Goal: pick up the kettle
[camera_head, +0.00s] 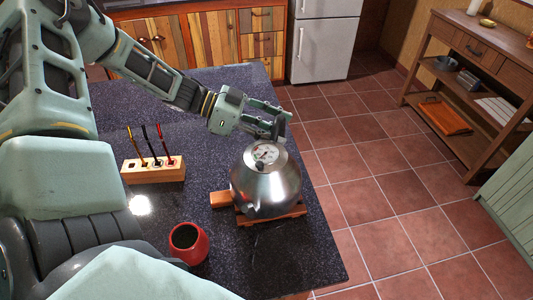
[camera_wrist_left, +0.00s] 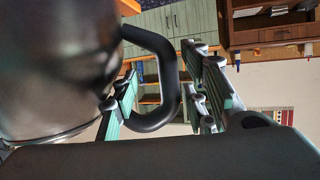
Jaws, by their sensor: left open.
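The silver kettle (camera_head: 265,186) with a round dial on its lid stands on a wooden board (camera_head: 296,211) near the right edge of the dark counter. My left gripper (camera_head: 276,125) is just behind the kettle's top in the head view, its jaws open. In the left wrist view the kettle's metal body (camera_wrist_left: 55,70) fills the left side, blurred. Its black loop handle (camera_wrist_left: 172,85) shows between the two spread fingers of my left gripper (camera_wrist_left: 165,75); I cannot tell whether they touch it. The handle is hidden in the head view. My right gripper is not in view.
A red cup (camera_head: 188,243) stands at the counter's front. A wooden holder (camera_head: 153,171) with thin utensils is left of the kettle. Bare counter lies between them. Tiled floor (camera_head: 380,180) is beyond the right edge, with a wooden shelf unit (camera_head: 480,85) farther off.

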